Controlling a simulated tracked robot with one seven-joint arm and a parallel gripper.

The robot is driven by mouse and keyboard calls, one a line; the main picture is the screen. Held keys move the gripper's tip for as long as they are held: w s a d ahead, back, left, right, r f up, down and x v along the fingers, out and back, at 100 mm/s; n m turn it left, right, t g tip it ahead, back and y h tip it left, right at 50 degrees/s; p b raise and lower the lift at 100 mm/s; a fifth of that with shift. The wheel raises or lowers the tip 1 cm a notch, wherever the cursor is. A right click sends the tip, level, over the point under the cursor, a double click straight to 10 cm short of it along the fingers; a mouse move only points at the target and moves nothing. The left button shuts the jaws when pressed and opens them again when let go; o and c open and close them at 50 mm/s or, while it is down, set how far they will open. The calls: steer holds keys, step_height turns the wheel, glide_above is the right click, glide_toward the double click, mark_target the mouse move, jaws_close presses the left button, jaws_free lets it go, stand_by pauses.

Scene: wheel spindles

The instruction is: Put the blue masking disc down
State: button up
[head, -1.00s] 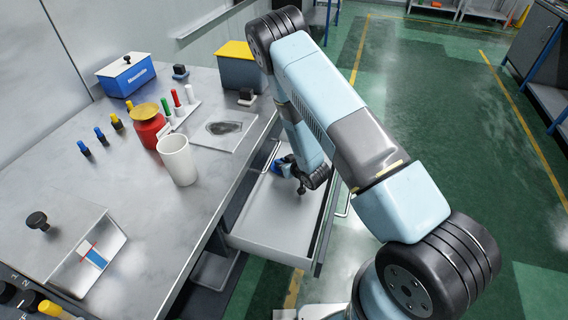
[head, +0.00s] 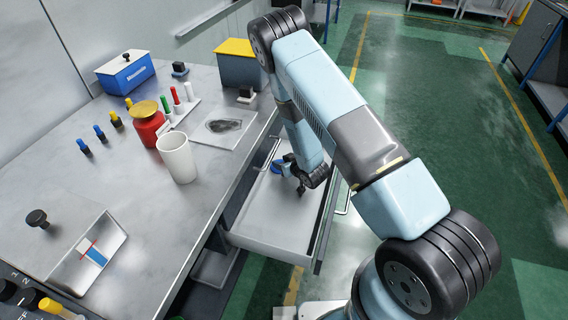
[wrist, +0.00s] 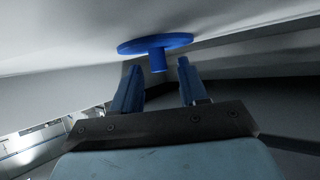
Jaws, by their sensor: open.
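The blue masking disc (wrist: 155,42) is a flat round plate with a short stem. In the wrist view it lies against the pale floor of the open drawer, its stem pointing toward my gripper (wrist: 158,78). My gripper is open, its two blue fingers apart, with the stem's end near the gap between the fingertips; nothing is clamped. In the head view a bit of the disc (head: 277,167) shows in the far part of the drawer (head: 268,220), beside my gripper (head: 287,161). My wrist partly hides it there.
The drawer's near part is bare, with raised walls around it. The bench (head: 110,190) at left holds a white cup (head: 177,158), a red container (head: 150,126), a blue box (head: 126,74), a tray (head: 88,252) and several small coloured pegs. Green floor lies right.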

steer(key=shift+r, duration=0.4)
steer(key=v, duration=0.7)
steer(key=shift+s+d+r, duration=0.15)
steer(key=shift+s+r, duration=0.05)
steer(key=shift+r, duration=0.05)
steer(key=w+d+r+m+h, duration=0.1)
steer(key=w+d+r+h, duration=0.15)
steer(key=r, duration=0.55)
steer(key=w+d+r+m+h, duration=0.1)
steer(key=w+d+r, duration=0.2)
steer(key=r, duration=0.6)
steer(key=s+d+r+m+g+h, duration=0.1)
steer(key=s+d+r, duration=0.15)
steer(key=r, duration=0.55)
steer(key=s+d+r+m+h, duration=0.1)
steer(key=s+d+r, duration=0.15)
steer(key=r, duration=0.45)
steer(key=s+d+r+m+g, duration=0.1)
steer(key=s+d+r, duration=0.1)
steer(key=s+r, duration=0.4)
steer(key=s+d+r+m+g+h, duration=0.1)
steer(key=s+r, duration=0.4)
steer(key=s, duration=0.8)
steer(key=s+d+r+g, duration=0.1)
steer(key=s+d+r, duration=0.3)
steer(key=s, duration=0.5)
step_height(320, 180, up, 3)
steer(key=shift+s+f+m+g, duration=0.15)
steer(key=shift+s+m+g, duration=0.15)
steer(key=shift+s+m, duration=0.1)
